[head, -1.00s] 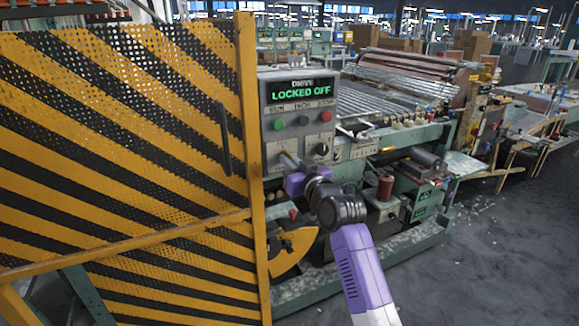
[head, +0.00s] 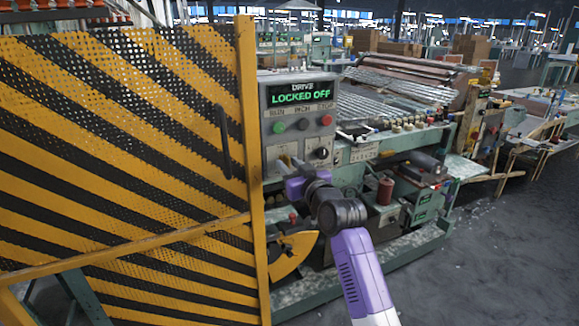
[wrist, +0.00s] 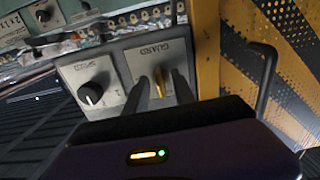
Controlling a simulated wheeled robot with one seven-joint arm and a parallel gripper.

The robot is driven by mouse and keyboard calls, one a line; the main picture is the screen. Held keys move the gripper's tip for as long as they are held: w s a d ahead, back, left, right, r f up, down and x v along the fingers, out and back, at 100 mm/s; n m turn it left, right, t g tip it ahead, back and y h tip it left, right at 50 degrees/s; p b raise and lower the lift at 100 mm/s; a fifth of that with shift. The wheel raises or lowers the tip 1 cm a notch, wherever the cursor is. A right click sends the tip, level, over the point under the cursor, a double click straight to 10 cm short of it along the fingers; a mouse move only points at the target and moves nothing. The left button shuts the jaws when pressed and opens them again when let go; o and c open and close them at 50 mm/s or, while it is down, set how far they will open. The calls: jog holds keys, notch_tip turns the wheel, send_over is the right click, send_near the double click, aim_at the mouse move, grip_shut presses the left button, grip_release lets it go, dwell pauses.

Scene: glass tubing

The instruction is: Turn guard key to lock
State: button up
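The drive box (head: 299,115) stands beside the striped guard door, and its screen (head: 301,93) reads "LOCKED OFF". In the wrist view the brass guard key (wrist: 161,82) sticks out of the light plate marked "GUARD" (wrist: 150,62). My gripper (wrist: 160,88) points at this plate with one finger on each side of the key. Gaps seem to show between the fingers and the key, so it looks open around it. In the head view my gripper (head: 290,162) is at the lower left of the box, and I cannot make out the key there.
The black speed knob (wrist: 90,93) sits beside the guard plate; it shows in the head view too (head: 321,153). The yellow-and-black guard door (head: 120,140) with its dark handle (head: 224,140) is close on the left. The machine bed (head: 385,100) lies to the right.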

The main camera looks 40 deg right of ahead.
jog(key=shift+s, duration=0.1)
jog(key=v, duration=0.7)
jog(key=shift+s, duration=0.3)
jog(key=shift+a+r, duration=0.1)
